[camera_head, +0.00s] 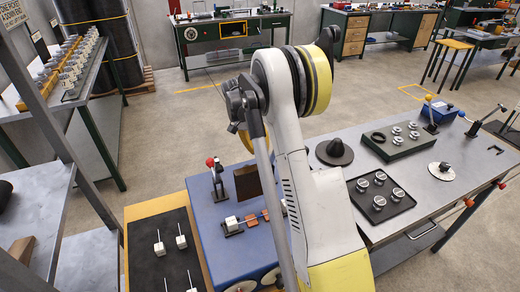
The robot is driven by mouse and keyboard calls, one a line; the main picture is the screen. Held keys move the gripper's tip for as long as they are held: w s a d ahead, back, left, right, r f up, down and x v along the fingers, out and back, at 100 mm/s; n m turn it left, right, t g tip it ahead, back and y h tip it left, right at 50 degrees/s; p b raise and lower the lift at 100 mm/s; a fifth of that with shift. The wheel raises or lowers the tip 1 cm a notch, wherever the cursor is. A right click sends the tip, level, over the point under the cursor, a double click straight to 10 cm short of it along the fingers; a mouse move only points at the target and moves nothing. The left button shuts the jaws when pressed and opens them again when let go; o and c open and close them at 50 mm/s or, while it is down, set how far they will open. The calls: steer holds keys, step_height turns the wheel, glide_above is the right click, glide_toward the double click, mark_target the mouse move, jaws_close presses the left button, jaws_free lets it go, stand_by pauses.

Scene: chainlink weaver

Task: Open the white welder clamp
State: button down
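The blue welder bench unit (212,245) stands at the lower middle, left of my arm. A small white clamp block (232,224) sits on a dark base on its top. A second white block (284,204) shows to the right, partly covered by my arm. Small orange-red pieces (250,218) lie between the two blocks. Which block is the welder clamp, and whether its jaws are open or shut, is too small to tell. A lever with a red knob (211,162) stands behind. My gripper is not visible; my arm rises in front of the bench.
A black mat (150,253) with several white-headed pins lies at left. The grey table (445,205) at right holds a dark cone (335,152), trays of metal rings and a blue lever device (440,110). A dark upright plate (248,182) stands behind the blocks. Open floor lies beyond.

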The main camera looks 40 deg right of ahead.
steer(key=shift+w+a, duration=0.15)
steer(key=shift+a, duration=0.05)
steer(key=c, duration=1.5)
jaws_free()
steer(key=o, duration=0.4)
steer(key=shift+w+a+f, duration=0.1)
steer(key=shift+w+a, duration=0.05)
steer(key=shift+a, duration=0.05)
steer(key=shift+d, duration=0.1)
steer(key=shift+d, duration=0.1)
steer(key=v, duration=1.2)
